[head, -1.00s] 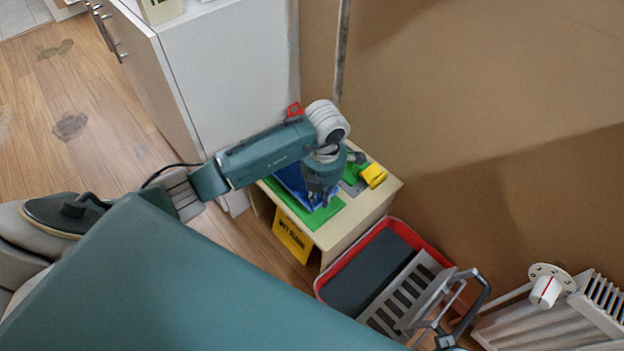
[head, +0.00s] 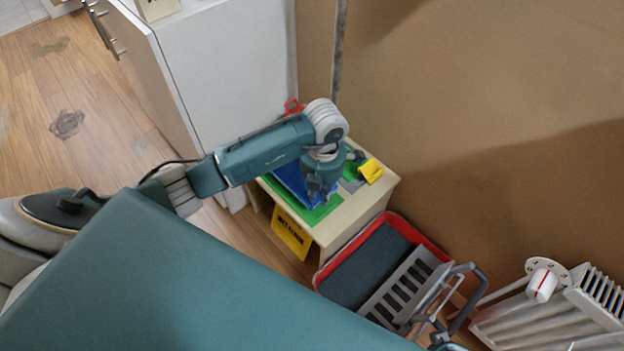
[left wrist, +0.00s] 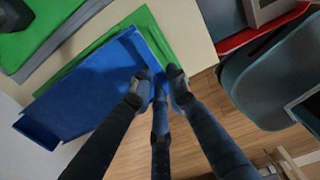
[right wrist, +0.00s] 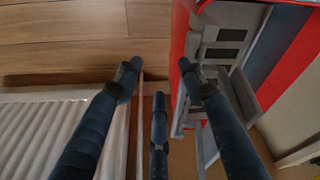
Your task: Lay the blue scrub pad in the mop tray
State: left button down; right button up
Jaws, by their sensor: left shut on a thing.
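The blue scrub pad (left wrist: 85,90) shows as a flat blue sheet in the left wrist view, over a green sheet (left wrist: 145,22). My left gripper (left wrist: 158,74) is shut on its edge. In the head view my left gripper (head: 320,193) is over the small table, with the blue pad (head: 291,180) partly hidden behind my arm. The mop tray (head: 318,279), red with a dark grey floor, stands on the floor to the right of the table. My right gripper (right wrist: 158,70) is open and empty beside the tray's red wall (right wrist: 181,40).
The small table (head: 345,226) also holds a yellow item (head: 371,171) and a grey one. A grey slotted wringer (head: 398,290) with a handle covers part of the tray. A white radiator (head: 550,320) stands at right, a white cabinet (head: 228,70) behind. A yellow sign (head: 291,235) hangs on the table's front.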

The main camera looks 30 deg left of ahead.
jog(key=shift+s+f, duration=0.35)
jog(key=shift+f, duration=0.2)
jog(key=shift+w, duration=0.1)
pick_arm(q)
jog(key=shift+f, duration=0.25)
jog(key=shift+f+b, duration=0.45)
jog(key=shift+f, duration=0.2)
jog(key=shift+f+b, duration=0.45)
jog(key=shift+f, duration=0.35)
pick_arm(e)
jog(key=w+v, duration=0.2)
jog(key=v, duration=0.6)
jog(key=shift+w+r, duration=0.3)
jog(key=shift+r, duration=0.1)
